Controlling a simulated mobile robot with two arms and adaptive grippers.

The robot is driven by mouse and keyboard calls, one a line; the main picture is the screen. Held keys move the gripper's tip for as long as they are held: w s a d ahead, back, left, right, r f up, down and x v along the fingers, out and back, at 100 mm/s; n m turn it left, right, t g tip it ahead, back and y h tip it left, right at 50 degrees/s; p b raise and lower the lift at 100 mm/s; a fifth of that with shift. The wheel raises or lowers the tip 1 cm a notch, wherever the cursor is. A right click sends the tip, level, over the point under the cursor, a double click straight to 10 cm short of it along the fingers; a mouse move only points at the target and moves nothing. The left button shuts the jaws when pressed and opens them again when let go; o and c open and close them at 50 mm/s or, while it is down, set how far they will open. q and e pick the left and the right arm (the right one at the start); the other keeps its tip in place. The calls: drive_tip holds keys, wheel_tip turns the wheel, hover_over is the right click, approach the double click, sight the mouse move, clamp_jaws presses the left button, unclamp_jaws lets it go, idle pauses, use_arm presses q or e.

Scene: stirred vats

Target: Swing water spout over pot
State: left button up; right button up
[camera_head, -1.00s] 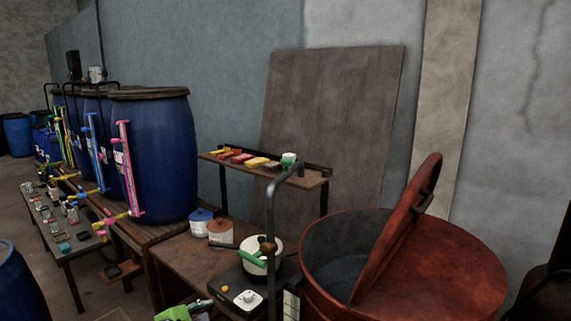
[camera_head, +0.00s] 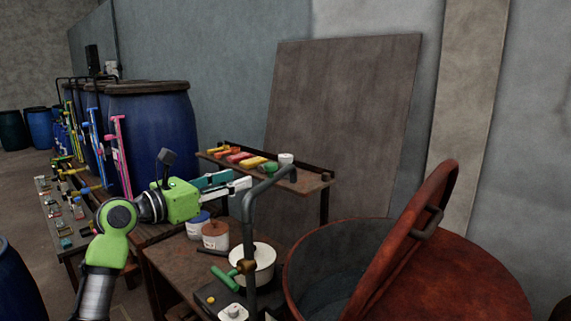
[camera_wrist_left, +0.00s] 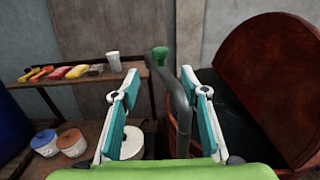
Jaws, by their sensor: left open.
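The water spout (camera_head: 249,225) is a dark grey upright pipe with a bent top reaching right. A green-handled brass valve (camera_head: 238,272) sits low beside it. In the left wrist view the spout (camera_wrist_left: 181,105) shows between my fingers, apparently ahead of them. A white pot (camera_head: 264,258) stands behind the pipe, partly hidden; it also shows in the left wrist view (camera_wrist_left: 132,143). My left gripper (camera_head: 241,178) is open and empty, just left of the spout's bend. I cannot tell whether it touches. My right gripper is not in view.
A large rust-red vat (camera_head: 300,285) with a raised lid (camera_head: 405,250) stands at the right. A shelf (camera_head: 312,184) with coloured blocks and a white cup (camera_head: 286,159) is behind. Two lidded tubs (camera_head: 215,237) sit on the bench. Blue barrels (camera_head: 155,130) stand at left.

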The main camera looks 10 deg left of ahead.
sight(265, 167)
use_arm(q)
drive_tip(key=p+x, duration=0.1)
drive_tip(key=x, duration=0.5)
drive_tip(key=p+x, duration=0.2)
drive_tip(key=x, duration=0.3)
drive_tip(key=shift+w+d+r, duration=0.2)
drive_tip(key=shift+w+r, duration=0.05)
drive_tip(key=shift+w, duration=0.1)
drive_tip(key=shift+w+d, duration=0.2)
drive_tip(key=shift+w, duration=0.1)
clamp_jaws()
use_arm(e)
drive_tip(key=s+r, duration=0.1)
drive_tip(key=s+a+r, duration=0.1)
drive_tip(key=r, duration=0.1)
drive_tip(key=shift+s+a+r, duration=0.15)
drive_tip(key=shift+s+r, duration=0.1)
